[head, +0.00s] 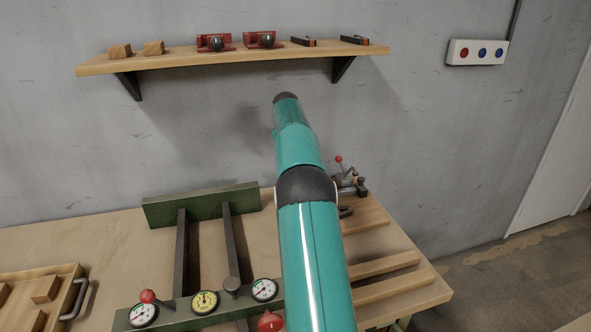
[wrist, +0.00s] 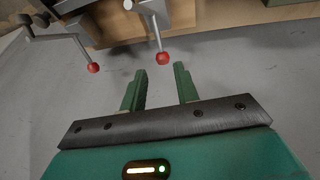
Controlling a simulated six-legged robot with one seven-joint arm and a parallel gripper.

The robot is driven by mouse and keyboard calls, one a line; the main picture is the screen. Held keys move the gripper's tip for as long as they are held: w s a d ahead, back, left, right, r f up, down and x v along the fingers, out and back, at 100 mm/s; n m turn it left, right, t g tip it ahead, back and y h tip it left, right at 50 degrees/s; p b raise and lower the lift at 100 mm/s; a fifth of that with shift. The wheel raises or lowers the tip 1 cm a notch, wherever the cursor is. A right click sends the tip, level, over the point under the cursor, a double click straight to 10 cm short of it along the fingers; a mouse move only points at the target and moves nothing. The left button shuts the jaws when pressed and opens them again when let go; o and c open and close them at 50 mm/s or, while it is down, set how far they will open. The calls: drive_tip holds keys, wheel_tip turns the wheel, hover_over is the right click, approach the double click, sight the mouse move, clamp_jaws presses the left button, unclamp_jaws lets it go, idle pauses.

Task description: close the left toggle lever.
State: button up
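In the wrist view, two toggle levers with red ball knobs show at the top. One lever (wrist: 60,36) lies at the left, its grey handle slanting down to its knob. The other lever (wrist: 154,30) points down, its knob just above and between my fingertips. I cannot tell for sure which is the left lever. My gripper (wrist: 160,69) is open, its two green fingers apart with nothing between them. In the head view my arm hides the gripper and much of the clamp area; one red-knobbed lever (head: 338,161) shows right of the arm.
A green press frame with dark rails and several gauges (head: 205,302) stands on the bench (head: 100,243). A wooden tray (head: 72,273) is at left, wooden slats (head: 385,266) at right. A shelf (head: 200,58) with blocks and clamps and a button box (head: 478,52) are on the wall.

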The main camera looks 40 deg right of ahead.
drive_tip(key=x, duration=1)
drive_tip(key=shift+d+f, duration=0.1)
drive_tip(key=shift+f, duration=0.3)
clamp_jaws()
